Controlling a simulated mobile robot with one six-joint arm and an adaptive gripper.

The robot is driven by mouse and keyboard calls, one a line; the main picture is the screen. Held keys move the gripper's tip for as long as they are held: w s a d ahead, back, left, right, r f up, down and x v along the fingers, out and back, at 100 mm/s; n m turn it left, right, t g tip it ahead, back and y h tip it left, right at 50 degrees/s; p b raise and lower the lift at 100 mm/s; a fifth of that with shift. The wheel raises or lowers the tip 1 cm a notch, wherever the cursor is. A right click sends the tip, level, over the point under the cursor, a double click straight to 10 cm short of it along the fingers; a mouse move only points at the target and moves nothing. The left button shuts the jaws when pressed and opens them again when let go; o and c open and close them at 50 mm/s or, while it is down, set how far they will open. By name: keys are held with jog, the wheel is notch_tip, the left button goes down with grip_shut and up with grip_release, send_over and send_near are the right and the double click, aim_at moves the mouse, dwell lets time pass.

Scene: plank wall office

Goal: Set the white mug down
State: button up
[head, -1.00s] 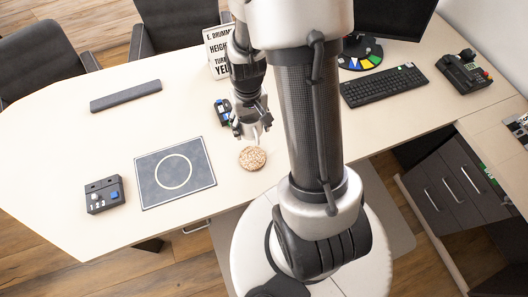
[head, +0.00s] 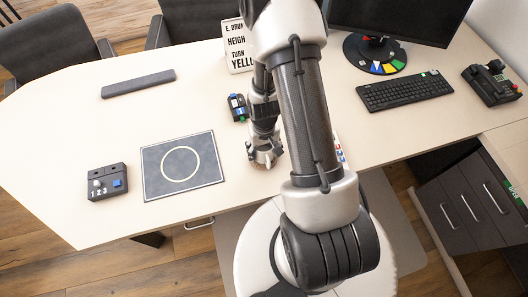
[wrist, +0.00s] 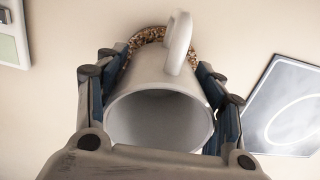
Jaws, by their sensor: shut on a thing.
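The white mug (wrist: 152,75) fills the middle of the wrist view, its open mouth towards the camera and its handle at the top. My gripper (wrist: 160,82) is shut on it, with a finger on each side. A round, speckled brown coaster (wrist: 146,36) shows behind the mug's far end. I cannot tell whether the mug touches it. In the head view my gripper (head: 264,153) is low over the desk, right of the dark mat, and hides the mug and most or all of the coaster.
The dark mat with a white circle (head: 152,185) lies left of my gripper, and a black button box (head: 107,183) stands beyond it. A small dark device (head: 238,108) is just behind my gripper. A letter sign (head: 238,47), keyboard (head: 404,91) and monitor stand are farther back.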

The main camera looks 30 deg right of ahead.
jog(key=shift+f, duration=0.25)
jog(key=shift+f, duration=0.1)
jog(key=shift+f, duration=0.15)
jog(key=o, duration=1.3)
jog(key=shift+c, duration=0.2)
jog(key=shift+r, duration=0.2)
